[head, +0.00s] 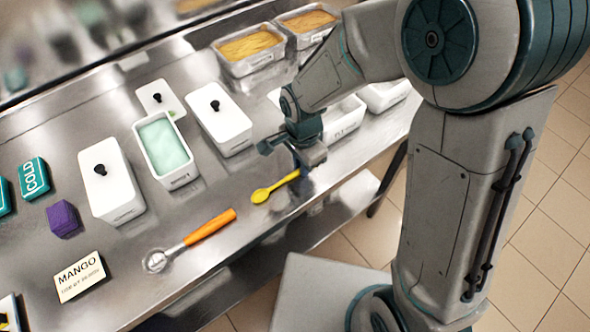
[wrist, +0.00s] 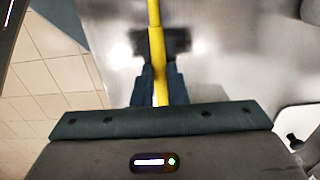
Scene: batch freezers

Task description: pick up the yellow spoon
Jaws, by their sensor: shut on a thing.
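The yellow spoon (head: 273,187) is near the front edge of the steel counter, its bowl toward the left and its handle running up to my gripper (head: 306,160). In the wrist view the yellow handle (wrist: 156,60) passes between the two dark fingers of my gripper (wrist: 155,85), which are shut on it. The far end of the handle is hidden by the gripper in the head view. I cannot tell whether the spoon still touches the counter.
An orange-handled scoop (head: 208,227) lies to the left of the spoon. Behind are lidded white tubs (head: 220,120), an open tub of pale green ice cream (head: 163,146) and tubs of yellow ice cream (head: 249,46). A MANGO card (head: 79,276) and purple box (head: 62,218) are at left.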

